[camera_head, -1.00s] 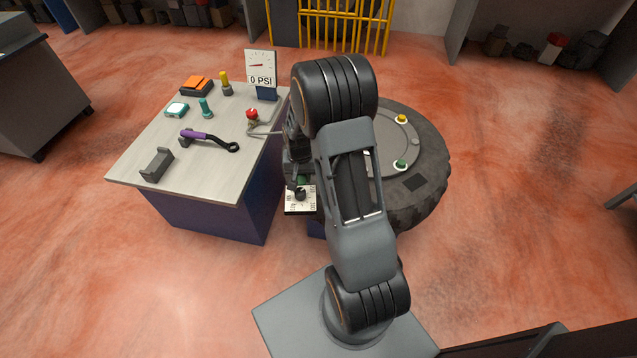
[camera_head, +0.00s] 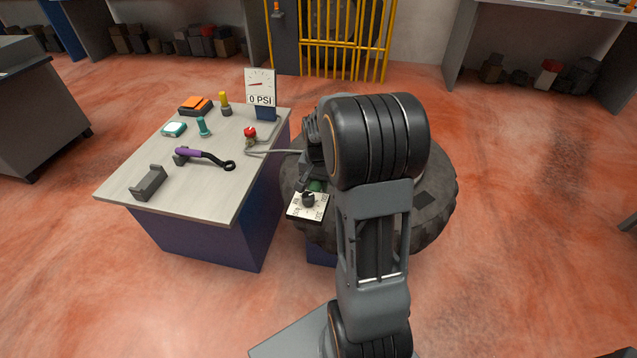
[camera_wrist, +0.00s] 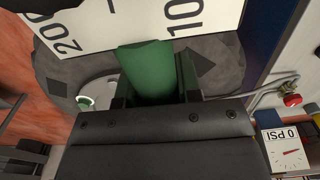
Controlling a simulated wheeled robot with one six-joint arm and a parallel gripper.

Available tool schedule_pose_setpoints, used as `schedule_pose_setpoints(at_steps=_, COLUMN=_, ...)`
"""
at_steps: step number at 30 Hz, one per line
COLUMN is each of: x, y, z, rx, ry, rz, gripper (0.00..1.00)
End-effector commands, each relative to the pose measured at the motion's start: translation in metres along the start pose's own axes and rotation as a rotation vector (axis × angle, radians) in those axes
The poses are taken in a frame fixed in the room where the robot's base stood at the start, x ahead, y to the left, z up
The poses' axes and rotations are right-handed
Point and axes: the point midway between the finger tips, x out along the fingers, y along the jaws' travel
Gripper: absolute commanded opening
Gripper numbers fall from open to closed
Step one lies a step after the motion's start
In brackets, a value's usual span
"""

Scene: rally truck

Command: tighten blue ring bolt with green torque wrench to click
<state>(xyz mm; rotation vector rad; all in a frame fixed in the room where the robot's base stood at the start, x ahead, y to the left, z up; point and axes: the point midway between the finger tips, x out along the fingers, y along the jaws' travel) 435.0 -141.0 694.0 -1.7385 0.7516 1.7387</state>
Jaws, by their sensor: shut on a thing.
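My gripper (camera_wrist: 150,88) is shut on the green torque wrench (camera_wrist: 148,65), whose green body stands between the fingers in the wrist view. The wrench's white dial plate (camera_head: 307,207) with a black knob shows beside my arm in the head view. The plate (camera_wrist: 125,18) also fills the top of the wrist view, with large numbers. The wrench is over the near left part of the big dark tyre (camera_head: 437,208). A green-ringed bolt (camera_wrist: 85,102) shows on the wheel at left in the wrist view. The blue ring bolt is not visible; my arm hides most of the wheel.
The workbench (camera_head: 225,185) at left holds a purple-handled wrench (camera_head: 203,157), a grey bracket (camera_head: 150,184), a 0 PSI gauge (camera_head: 260,88) and a red-knobbed valve (camera_head: 250,134). A hose (camera_head: 275,151) runs from the valve towards the wheel. A yellow cage (camera_head: 335,40) stands behind.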

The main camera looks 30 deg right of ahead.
Motion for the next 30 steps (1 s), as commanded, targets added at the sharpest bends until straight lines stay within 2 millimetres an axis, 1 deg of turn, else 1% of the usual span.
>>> schedule_pose_setpoints(at_steps=5, x=-0.002, y=0.000, z=0.004, rx=-0.001, ry=0.002, rz=0.000, gripper=0.00)
schedule_pose_setpoints(at_steps=24, x=0.045, y=0.000, z=0.003, rx=0.000, ry=0.002, rz=0.000, gripper=0.00)
schedule_pose_setpoints(at_steps=30, x=0.051, y=0.000, z=0.003, rx=0.000, ry=0.002, rz=0.000, gripper=0.00)
